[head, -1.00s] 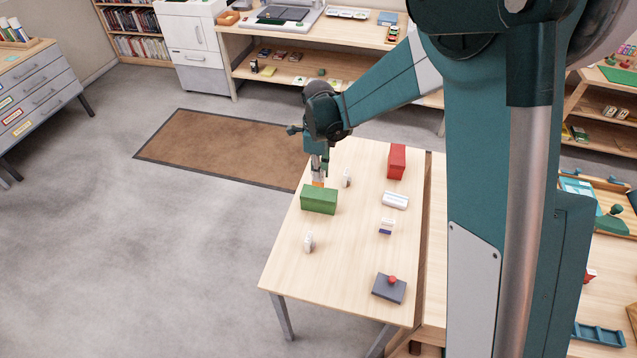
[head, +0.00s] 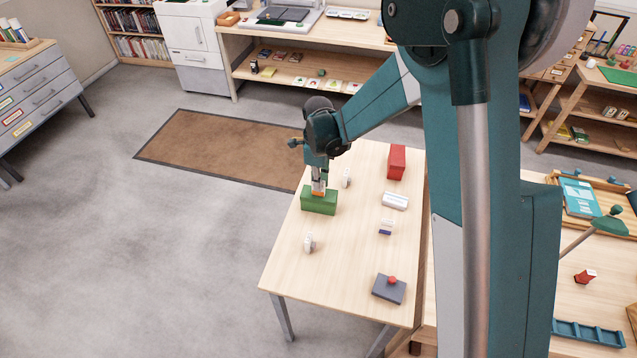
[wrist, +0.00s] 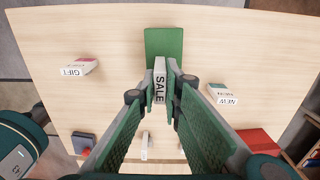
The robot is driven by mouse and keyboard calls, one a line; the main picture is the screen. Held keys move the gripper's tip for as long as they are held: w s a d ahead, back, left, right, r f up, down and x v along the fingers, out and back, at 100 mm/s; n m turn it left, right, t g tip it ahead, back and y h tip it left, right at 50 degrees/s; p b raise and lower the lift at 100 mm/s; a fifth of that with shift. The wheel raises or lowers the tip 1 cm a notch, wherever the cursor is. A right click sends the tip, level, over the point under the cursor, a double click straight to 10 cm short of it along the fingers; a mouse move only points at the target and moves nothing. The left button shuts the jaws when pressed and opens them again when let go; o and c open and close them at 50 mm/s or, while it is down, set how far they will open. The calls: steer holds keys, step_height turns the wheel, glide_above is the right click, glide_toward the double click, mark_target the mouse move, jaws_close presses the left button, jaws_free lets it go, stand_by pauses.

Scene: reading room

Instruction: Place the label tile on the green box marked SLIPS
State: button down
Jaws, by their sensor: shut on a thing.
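The green box (head: 319,205) lies on the left part of the light wooden table in the head view; no SLIPS marking is readable. It also shows at the top of the wrist view (wrist: 164,42). My gripper (head: 318,190) points down over the box. In the wrist view my gripper (wrist: 162,72) is shut on a white label tile (wrist: 160,88) that reads SALE. The tile's lower end is orange in the head view and overlaps the box. I cannot tell whether tile and box touch.
On the table are a tile marked GIFT (wrist: 78,68), a tile marked NEW (wrist: 224,95), another small tile (head: 386,227), a white block (head: 395,201), a red box (head: 396,162) and a dark pad with a red knob (head: 389,288).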

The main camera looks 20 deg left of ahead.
steer(key=shift+f, duration=0.2)
steer(key=c, duration=2.5)
jaws_free()
steer(key=shift+r, duration=0.1)
step_height(320, 180, up, 12)
